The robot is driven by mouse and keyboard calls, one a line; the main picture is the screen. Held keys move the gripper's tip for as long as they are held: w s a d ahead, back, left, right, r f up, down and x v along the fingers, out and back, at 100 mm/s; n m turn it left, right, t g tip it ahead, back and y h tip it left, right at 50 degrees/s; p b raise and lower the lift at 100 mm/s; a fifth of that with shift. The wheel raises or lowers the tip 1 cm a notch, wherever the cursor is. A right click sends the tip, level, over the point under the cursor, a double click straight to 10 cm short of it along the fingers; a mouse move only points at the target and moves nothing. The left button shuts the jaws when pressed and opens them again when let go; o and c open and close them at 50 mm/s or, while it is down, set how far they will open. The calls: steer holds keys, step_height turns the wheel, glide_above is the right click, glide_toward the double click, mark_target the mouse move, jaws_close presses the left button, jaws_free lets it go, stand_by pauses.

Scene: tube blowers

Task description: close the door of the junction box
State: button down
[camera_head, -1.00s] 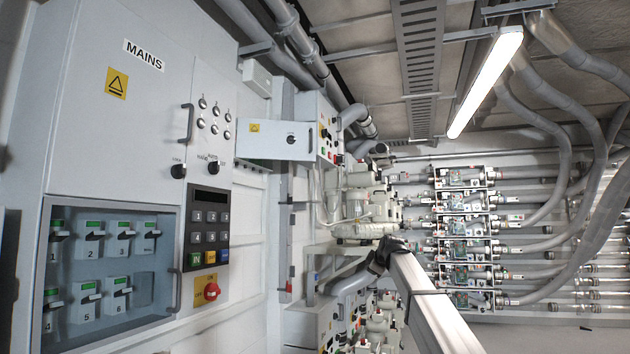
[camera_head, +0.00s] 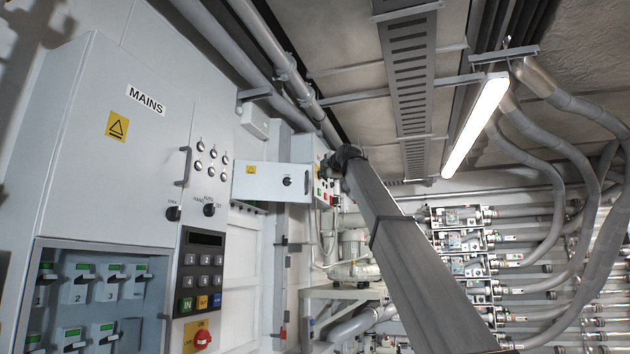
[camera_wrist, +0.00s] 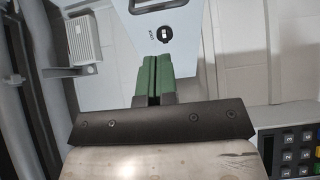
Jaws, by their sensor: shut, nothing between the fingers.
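The junction box (camera_head: 323,185) is a small grey wall box with coloured buttons, beyond the mains cabinet. Its door (camera_head: 272,182) stands swung open toward the left, with a yellow warning label and a dark round knob. My gripper (camera_head: 335,163) is beside the box, to the right of the door, at the end of my raised arm. In the wrist view, my green fingers (camera_wrist: 153,83) are shut and empty, with their tips near the lower edge of the door (camera_wrist: 182,45). The knob and part of a handle show there. I cannot tell whether the fingers touch the door.
The large mains cabinet (camera_head: 105,150) stands at the left, with a keypad (camera_head: 203,270) and a handle. Pipes (camera_head: 275,60) run along the wall top. A pump (camera_head: 355,255) sits below the box. A lamp (camera_head: 475,125) hangs from the ceiling.

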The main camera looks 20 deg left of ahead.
steer(key=x, duration=1.4)
